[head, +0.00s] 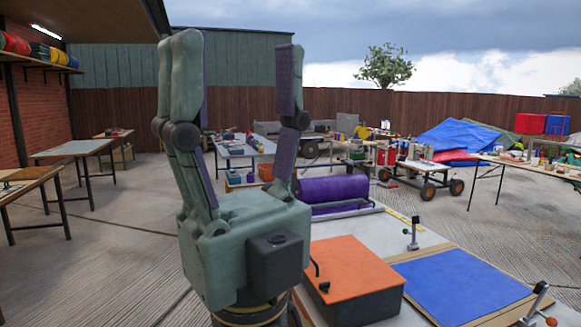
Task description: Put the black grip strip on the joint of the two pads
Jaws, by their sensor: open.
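My gripper (239,50) stands upright in the middle of the head view, large and close to the camera. Its two grey-green fingers with purple inner pads are wide apart, with nothing between them. I cannot make out a black grip strip. A flat blue panel (460,287) lies on a wooden board at the lower right. An orange-topped dark box (352,268) with a black handle stands to its left. I cannot tell whether either is one of the two pads, and no joint is clearly seen. My gripper and arm hide part of the workbench.
A purple roll (332,189) lies behind the orange-topped box. Upright clamps (412,234) stand at the board's back and front corners. Side tables (70,149) stand at the left, and a cluttered table (530,163) at the right. Open concrete floor (110,245) lies at the left.

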